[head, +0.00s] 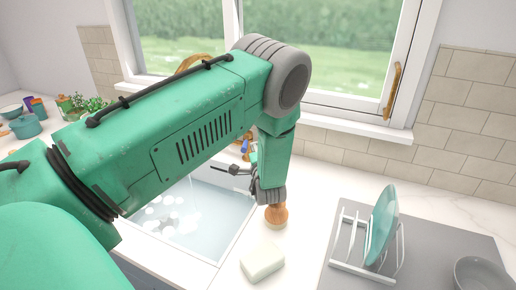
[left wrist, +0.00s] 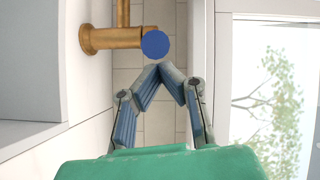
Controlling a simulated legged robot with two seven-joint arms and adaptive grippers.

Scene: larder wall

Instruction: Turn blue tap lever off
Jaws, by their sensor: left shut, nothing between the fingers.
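The blue tap lever end (left wrist: 155,44) is a round blue cap on a brass tap body (left wrist: 100,39) in the left wrist view. In the head view a bit of blue (head: 247,146) shows beside my wrist. My left gripper (left wrist: 160,69) is shut and empty, its fingertips just below the blue cap in the picture; I cannot tell if they touch it. In the head view the gripper (head: 229,169) hangs over the sink's back right corner. A brass spout arc (head: 193,62) rises behind my arm, which hides most of the tap. My right gripper is out of view.
A sink (head: 232,240) holds foamy water, with a thin stream falling in. A brush (head: 276,214) and a pale block (head: 262,261) stand to its right. A dish rack (head: 350,268) with a teal plate (head: 381,226) and a grey bowl (head: 482,275) are farther right.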

